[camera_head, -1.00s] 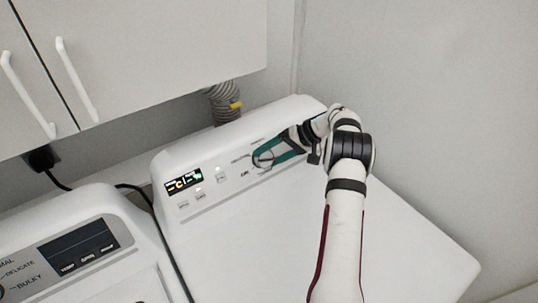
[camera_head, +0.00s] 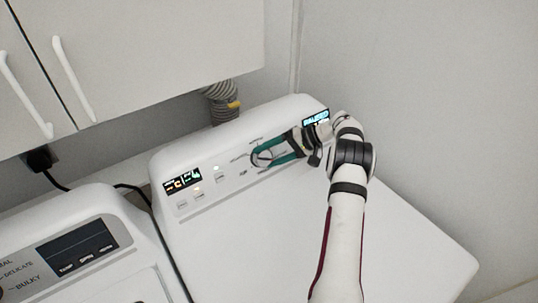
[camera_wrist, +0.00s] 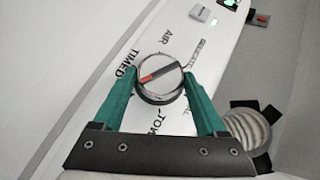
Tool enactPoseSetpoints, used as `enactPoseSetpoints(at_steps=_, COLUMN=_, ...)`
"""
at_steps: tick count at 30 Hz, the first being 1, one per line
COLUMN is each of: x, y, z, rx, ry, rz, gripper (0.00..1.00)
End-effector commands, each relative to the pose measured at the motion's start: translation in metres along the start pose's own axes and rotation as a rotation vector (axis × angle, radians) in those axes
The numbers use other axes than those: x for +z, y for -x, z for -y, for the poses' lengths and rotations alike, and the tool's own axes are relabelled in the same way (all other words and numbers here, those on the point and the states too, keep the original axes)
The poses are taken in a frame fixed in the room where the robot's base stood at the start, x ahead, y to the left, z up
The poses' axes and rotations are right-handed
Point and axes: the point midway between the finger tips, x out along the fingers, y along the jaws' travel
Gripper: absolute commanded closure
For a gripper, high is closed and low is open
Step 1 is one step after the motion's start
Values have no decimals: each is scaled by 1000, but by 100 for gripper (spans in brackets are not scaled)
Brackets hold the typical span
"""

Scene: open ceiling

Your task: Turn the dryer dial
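The dryer dial (camera_wrist: 160,79) is a round, silver-rimmed knob with a grey face and a dark bar with a red part across it. It sits on the white dryer's slanted panel (camera_head: 228,163), among printed words such as TIMED and AIR. My gripper (camera_wrist: 160,72) has two green fingers, one on each side of the dial, and their tips appear to touch its rim. In the head view my gripper (camera_head: 263,156) reaches the dial from the right, and its fingers partly hide the knob and labels.
A lit display (camera_head: 184,180) and small buttons are on the panel's left; another lit display (camera_head: 316,117) is near its right end. A second machine (camera_head: 72,251) stands at lower left. White cabinets (camera_head: 150,60) hang above, and a grey hose (camera_head: 221,103) rises behind the dryer.

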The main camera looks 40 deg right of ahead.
Motion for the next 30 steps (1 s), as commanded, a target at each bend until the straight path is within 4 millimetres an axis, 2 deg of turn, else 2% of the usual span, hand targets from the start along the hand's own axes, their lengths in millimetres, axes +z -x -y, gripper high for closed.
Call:
enactPoseSetpoints(at_steps=1, x=0, y=0, z=0, rx=0, ry=0, rz=0, gripper=16)
enactPoseSetpoints(at_steps=3, x=0, y=0, z=0, rx=0, ry=0, rz=0, gripper=3)
enactPoseSetpoints(at_steps=4, x=0, y=0, z=0, rx=0, ry=0, rz=0, gripper=0)
enactPoseSetpoints(at_steps=10, x=0, y=0, z=0, rx=0, ry=0, rz=0, gripper=0)
enactPoseSetpoints(at_steps=13, x=-1, y=7, z=0, rx=1, ry=2, rz=-2, gripper=0)
enactPoseSetpoints(at_steps=17, x=-1, y=32, z=0, rx=1, ry=1, rz=-4, gripper=0)
enactPoseSetpoints(at_steps=24, x=-1, y=95, z=-1, rx=1, ry=1, rz=-4, gripper=0)
enactPoseSetpoints(at_steps=27, x=0, y=111, z=-1, rx=1, ry=1, rz=-2, gripper=0)
enactPoseSetpoints(at_steps=30, x=0, y=119, z=0, rx=1, ry=1, rz=0, gripper=0)
